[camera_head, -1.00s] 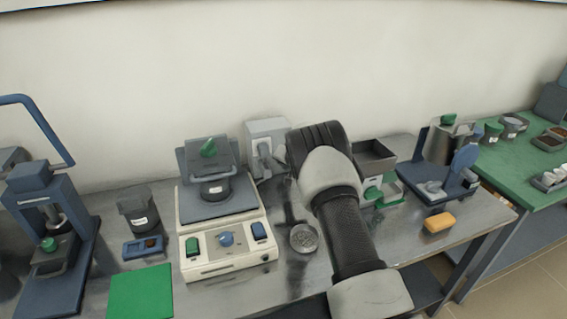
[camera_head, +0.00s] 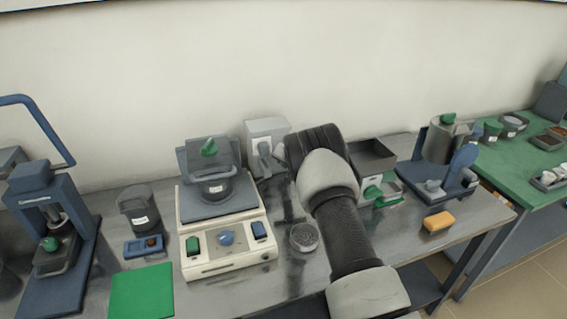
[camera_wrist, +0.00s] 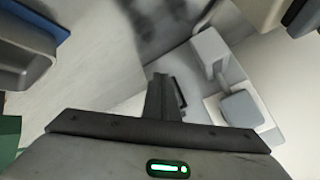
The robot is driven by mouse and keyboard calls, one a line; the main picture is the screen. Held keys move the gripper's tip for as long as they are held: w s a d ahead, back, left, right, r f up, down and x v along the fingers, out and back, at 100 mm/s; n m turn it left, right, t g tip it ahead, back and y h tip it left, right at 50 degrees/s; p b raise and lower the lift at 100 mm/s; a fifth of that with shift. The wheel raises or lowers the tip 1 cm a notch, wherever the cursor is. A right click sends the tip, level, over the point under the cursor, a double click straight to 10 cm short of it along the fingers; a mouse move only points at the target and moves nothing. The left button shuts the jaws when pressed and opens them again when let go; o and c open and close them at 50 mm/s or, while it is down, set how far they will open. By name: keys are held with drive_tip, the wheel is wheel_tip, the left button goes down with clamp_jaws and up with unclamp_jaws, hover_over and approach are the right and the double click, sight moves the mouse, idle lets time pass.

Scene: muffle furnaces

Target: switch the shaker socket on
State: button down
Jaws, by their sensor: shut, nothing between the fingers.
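The socket is a light grey box (camera_head: 267,128) standing against the wall behind the shaker, with a grey plug-like part on its front. A pale box with grey parts (camera_wrist: 240,108) in the wrist view appears to be the same socket. The cream shaker (camera_head: 228,262), with a dark platform, green and blue switches and a blue knob, stands in front and to the left. My gripper (camera_wrist: 160,80) is shut and empty, its tips beside the socket in the wrist view. A small dark part touches the fingers' outline there; I cannot tell whether it is a switch. My arm hides the gripper in the head view.
A round sieve-like dish (camera_head: 304,237) lies between the shaker and my arm. A dark open-topped box (camera_head: 372,155) and a yellow block (camera_head: 438,222) are to the right. A dark cup (camera_head: 138,208) and green mat (camera_head: 142,292) are to the left.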

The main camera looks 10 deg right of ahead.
drive_tip(key=shift+s+d+f+b, duration=0.1)
drive_tip(key=shift+s+b, duration=0.2)
drive_tip(key=shift+b, duration=0.45)
drive_tip(key=shift+s+b, duration=0.45)
drive_tip(key=shift+b, duration=0.15)
drive_tip(key=shift+r, duration=0.2)
drive_tip(key=shift+s+d+f+b, duration=0.2)
drive_tip(key=shift+s+b, duration=0.25)
drive_tip(key=shift+b, duration=0.55)
drive_tip(key=s+b, duration=0.2)
drive_tip(key=b, duration=0.1)
drive_tip(key=s+r+b, duration=0.1)
drive_tip(key=s, duration=0.1)
drive_tip(key=shift+d+b, duration=0.3)
drive_tip(key=shift+b, duration=0.1)
drive_tip(key=shift+r, duration=0.1)
